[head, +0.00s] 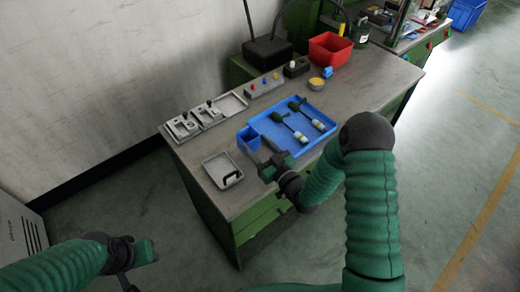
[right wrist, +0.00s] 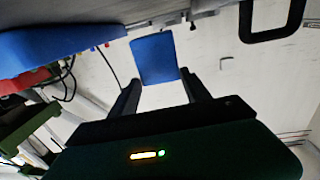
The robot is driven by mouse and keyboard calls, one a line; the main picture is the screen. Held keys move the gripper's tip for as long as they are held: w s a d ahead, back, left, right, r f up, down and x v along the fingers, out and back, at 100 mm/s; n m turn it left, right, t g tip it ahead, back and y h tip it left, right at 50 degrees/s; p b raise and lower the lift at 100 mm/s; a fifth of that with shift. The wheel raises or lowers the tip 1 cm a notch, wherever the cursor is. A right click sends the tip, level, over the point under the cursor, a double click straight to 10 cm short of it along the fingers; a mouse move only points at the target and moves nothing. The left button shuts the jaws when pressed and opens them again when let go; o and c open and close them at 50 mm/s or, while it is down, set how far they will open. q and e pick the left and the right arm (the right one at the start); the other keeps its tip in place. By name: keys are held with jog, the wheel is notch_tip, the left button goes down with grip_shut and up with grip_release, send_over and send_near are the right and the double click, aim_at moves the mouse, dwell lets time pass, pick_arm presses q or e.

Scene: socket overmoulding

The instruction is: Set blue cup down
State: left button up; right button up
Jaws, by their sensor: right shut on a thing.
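The blue cup (head: 248,139) is at the left corner of the blue tray in the head view. My right gripper (head: 262,158) is shut on it from the table's front side. In the right wrist view the blue cup (right wrist: 154,58) sits between the two fingertips (right wrist: 161,84). I cannot tell whether its base touches the table. My left gripper (head: 143,252) is low at the left, away from the table and apart from the cup; its jaws are too unclear to read.
A grey dish with a black handle (head: 222,171) lies to the left of the cup. Grey fixtures (head: 194,121), a button box (head: 264,85) and a red bin (head: 330,48) stand behind. Bare tabletop (head: 215,146) lies between dish and fixtures.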

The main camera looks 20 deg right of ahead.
aim_at(255, 148)
jog(key=f, duration=0.3)
jog(key=shift+w+d+f, duration=0.2)
jog(key=shift+d+f, duration=0.15)
jog(key=shift+s+a+r, duration=0.15)
jog(key=shift+a, duration=0.05)
jog(key=shift+a+b, duration=0.1)
jog(key=shift+b, duration=0.2)
jog(key=o, duration=1.4)
jog(key=shift+o, duration=0.3)
